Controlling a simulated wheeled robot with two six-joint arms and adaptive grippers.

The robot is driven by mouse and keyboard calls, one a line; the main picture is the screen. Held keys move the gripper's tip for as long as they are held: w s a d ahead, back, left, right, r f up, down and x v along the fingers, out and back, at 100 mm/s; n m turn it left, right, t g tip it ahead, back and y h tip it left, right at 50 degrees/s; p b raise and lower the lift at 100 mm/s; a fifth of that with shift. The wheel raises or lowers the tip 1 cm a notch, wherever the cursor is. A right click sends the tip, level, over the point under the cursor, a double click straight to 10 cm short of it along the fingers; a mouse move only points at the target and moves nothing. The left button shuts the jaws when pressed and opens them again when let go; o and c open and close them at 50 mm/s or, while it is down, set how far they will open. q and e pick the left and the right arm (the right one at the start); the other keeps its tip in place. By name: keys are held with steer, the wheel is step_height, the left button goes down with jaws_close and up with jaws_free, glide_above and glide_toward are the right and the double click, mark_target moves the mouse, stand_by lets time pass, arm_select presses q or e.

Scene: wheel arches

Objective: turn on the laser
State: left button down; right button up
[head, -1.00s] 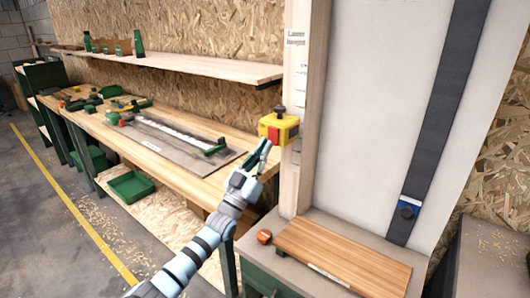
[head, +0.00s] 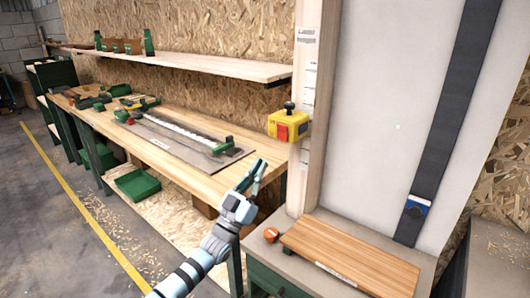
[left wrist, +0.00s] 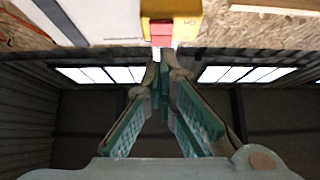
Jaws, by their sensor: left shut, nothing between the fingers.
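A yellow box (head: 288,124) with a red switch (head: 283,132) on its front and a black knob on top is fixed to the wooden post (head: 306,70). My left gripper (head: 261,165) is shut and empty, below and left of the box, apart from it in the head view. In the left wrist view, the shut fingertips (left wrist: 161,56) point up toward the red switch (left wrist: 162,35) and the yellow box (left wrist: 185,20). A small faint green spot (head: 398,127) shows on the white panel (head: 375,100). My right gripper is not in view.
A wooden board (head: 350,258) and an orange item (head: 271,235) lie on the bench below the panel. A dark strap (head: 445,120) runs down the panel past a blue-marked part (head: 417,206). The workbench (head: 225,180) at left holds tools; a shelf (head: 170,62) is above.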

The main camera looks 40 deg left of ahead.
arm_select(q)
steer(key=s+f, duration=0.2)
steer(key=f, duration=0.2)
steer(key=shift+s+d+f, duration=0.2)
steer(key=shift+s+f, duration=0.15)
steer(key=shift+s, duration=0.05)
